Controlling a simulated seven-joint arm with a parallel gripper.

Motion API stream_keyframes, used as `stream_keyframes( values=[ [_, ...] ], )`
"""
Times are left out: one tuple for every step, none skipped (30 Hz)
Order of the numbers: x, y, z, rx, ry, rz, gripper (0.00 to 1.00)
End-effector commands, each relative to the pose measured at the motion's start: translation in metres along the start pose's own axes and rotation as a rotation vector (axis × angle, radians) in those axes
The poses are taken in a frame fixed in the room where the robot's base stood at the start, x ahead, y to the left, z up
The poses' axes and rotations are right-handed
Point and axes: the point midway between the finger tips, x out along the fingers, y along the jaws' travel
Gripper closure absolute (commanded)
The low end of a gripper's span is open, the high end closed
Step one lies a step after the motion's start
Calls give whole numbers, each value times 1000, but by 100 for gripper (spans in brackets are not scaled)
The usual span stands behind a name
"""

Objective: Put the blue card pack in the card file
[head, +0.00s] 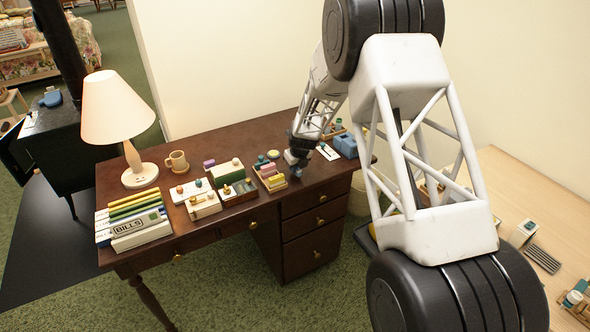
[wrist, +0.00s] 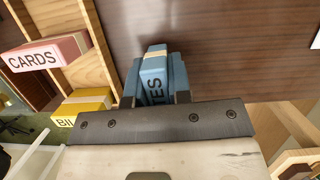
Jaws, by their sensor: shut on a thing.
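In the head view my gripper (head: 297,160) is low over the desk, just right of the card file; the pack is hard to make out there. The card file (wrist: 82,70) is a light wooden tray with dividers, at the left of the wrist view. A pink pack marked CARDS (wrist: 45,54) and a yellow pack (wrist: 85,103) sit in it. The card file also shows in the head view (head: 274,187).
The dark desk (head: 240,150) holds a lamp (head: 117,110), a mug (head: 177,161), ledgers with a BILLS box (head: 140,233), and several small trays left of the card file. A blue block (head: 346,145) stands right of my gripper. Bare desk lies behind the trays.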

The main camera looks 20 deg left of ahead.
Motion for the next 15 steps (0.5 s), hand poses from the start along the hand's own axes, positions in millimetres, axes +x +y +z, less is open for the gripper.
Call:
stream_keyframes(
  values=[
    [-6, 0, 2, 0, -2, -1, 100],
    [-9, 0, 3, -1, -2, -1, 100],
    [-14, 0, 5, -1, -2, -1, 100],
    [-19, 0, 6, -2, -2, -1, 100],
    [-23, 0, 8, -2, -2, -1, 100],
    [-22, 2, 0, -1, 1, 0, 100],
    [-23, 4, -3, -1, 2, 1, 100],
    [-24, 5, -6, 0, 1, 0, 100],
    [-27, 7, -11, 0, 0, 0, 100],
    [-28, 9, -14, 0, 0, 0, 100],
    [-30, 10, -18, 0, 0, 0, 100],
    [-32, 12, -23, 0, 0, 0, 100],
    [-34, 14, -27, -1, 0, 0, 100],
    [-36, 16, -31, -1, 0, 0, 100],
    [-37, 18, -37, -1, 1, 0, 100]
  ],
)
